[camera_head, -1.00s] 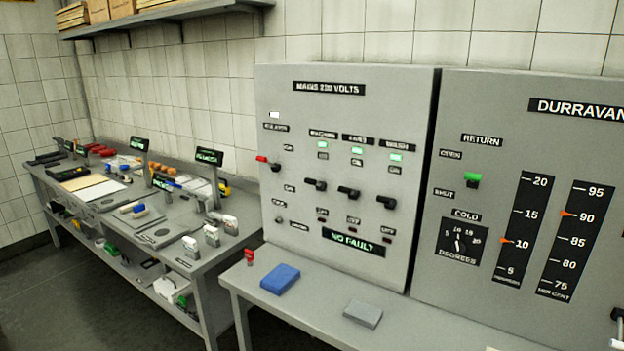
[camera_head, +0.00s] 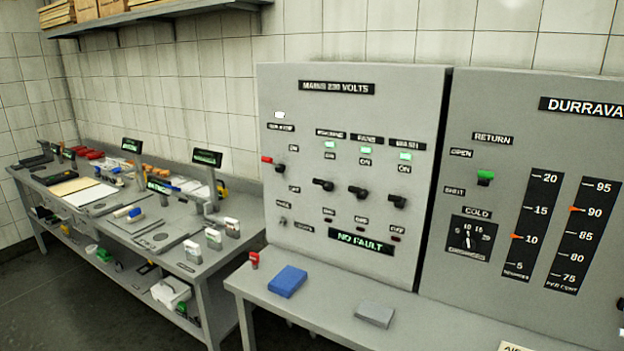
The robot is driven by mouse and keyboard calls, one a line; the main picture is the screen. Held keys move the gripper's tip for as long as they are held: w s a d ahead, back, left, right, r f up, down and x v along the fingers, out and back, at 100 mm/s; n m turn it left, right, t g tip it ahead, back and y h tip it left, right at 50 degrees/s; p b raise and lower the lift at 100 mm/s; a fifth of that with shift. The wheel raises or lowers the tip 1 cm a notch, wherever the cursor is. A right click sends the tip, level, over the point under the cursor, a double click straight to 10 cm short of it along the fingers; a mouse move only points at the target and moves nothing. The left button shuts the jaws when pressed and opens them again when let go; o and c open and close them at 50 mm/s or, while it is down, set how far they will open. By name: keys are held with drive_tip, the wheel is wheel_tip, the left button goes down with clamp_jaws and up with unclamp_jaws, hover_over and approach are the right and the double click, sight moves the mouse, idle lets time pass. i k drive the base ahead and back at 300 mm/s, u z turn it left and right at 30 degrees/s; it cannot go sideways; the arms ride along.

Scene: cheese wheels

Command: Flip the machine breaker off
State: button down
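The grey mains panel (camera_head: 300,115), labelled MAINS 230 VOLTS, stands upright at the centre. The machine breaker (camera_head: 323,184) is the left of three black switches in a row; the label above it appears to read MACHINE. Its handle lies nearly level, slightly tilted. Above it a lamp (camera_head: 330,144) is lit green over an ON mark. A dark red lamp (camera_head: 328,220) sits below it, under a small label that looks like OFF. The fans switch (camera_head: 357,192) and wash switch (camera_head: 398,201) are to its right. My gripper is not in view.
A red-handled isolator (camera_head: 279,168) is left of the breaker. A NO FAULT sign (camera_head: 361,242) is below. A blue block (camera_head: 287,281) and grey block (camera_head: 374,314) lie on the front ledge. The DURRAVA... panel (camera_head: 540,150) is right; a cluttered workbench (camera_head: 205,262) is left.

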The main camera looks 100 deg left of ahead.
sight(322, 183)
drive_tip(key=k, duration=2.2)
drive_tip(key=z, duration=1.05)
drive_tip(key=k, duration=0.1)
drive_tip(key=u, duration=3.35)
drive_tip(key=i, duration=0.2)
drive_tip(key=z, duration=0.2)
